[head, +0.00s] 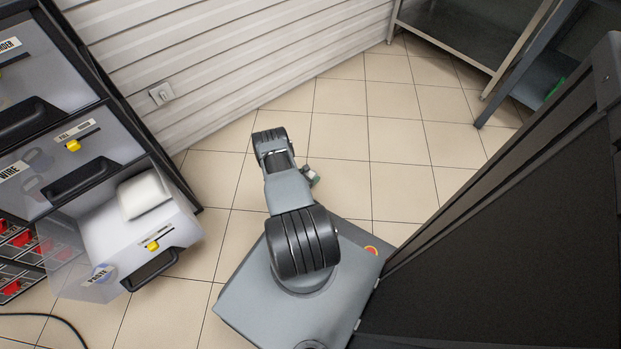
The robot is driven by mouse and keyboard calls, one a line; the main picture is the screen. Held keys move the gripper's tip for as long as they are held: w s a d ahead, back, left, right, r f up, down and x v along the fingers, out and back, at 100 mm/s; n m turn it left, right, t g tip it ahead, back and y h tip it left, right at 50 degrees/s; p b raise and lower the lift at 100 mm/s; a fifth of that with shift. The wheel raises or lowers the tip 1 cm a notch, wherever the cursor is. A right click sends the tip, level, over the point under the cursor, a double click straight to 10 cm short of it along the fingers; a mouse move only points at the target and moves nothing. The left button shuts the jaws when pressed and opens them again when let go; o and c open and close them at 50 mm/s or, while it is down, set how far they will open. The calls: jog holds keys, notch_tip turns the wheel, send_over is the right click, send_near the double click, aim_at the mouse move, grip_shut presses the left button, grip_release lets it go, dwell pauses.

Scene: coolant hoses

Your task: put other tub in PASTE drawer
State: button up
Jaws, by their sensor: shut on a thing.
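The PASTE drawer (178,226) is pulled open at the lower left, with its label on the near side and a yellow slider and black handle on its front. A white block-like tub (143,193) is inside the drawer, near its back right corner. My arm rises from my base in the middle, with its elbow towards the wall. A small dark and pale green part shows beside the arm, too small to make out. My gripper cannot be made out, nor anything in it; no second tub shows.
Red bins (18,245) sit at the far left, and a black cable (50,316) lies on the floor. A large dark panel (500,230) stands close on the right. The tiled floor (340,130) between drawer and shelving is clear.

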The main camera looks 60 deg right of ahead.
aim_at(310, 175)
notch_tip(310, 175, up, 3)
jog(key=shift+r+p, duration=0.2)
jog(key=shift+p, duration=0.4)
jog(key=w+a+r+n+t, duration=0.4)
jog(key=w+a+r, duration=0.2)
jog(key=w+r, duration=0.4)
jog(key=w+a+r+n+t, duration=0.3)
jog(key=w+a+r+t, duration=0.25)
jog(key=w+r, duration=0.45)
jog(key=w+a+r+n+t+y, duration=0.25)
jog(key=a+r+n+y, duration=0.25)
jog(key=a+r, duration=0.6)
jog(key=w+a+r+n+t+y, duration=0.1)
jog(key=a+r+n+t+y, duration=0.5)
jog(key=a, duration=1)
notch_tip(310, 175, up, 44)
jog(key=g+h+p, duration=0.1)
jog(key=g+p, duration=0.1)
jog(key=p, duration=3.5)
jog(key=shift+s+a+m+h, duration=0.15)
jog(key=shift+s+m+h, duration=0.25)
jog(key=shift+r, duration=0.1)
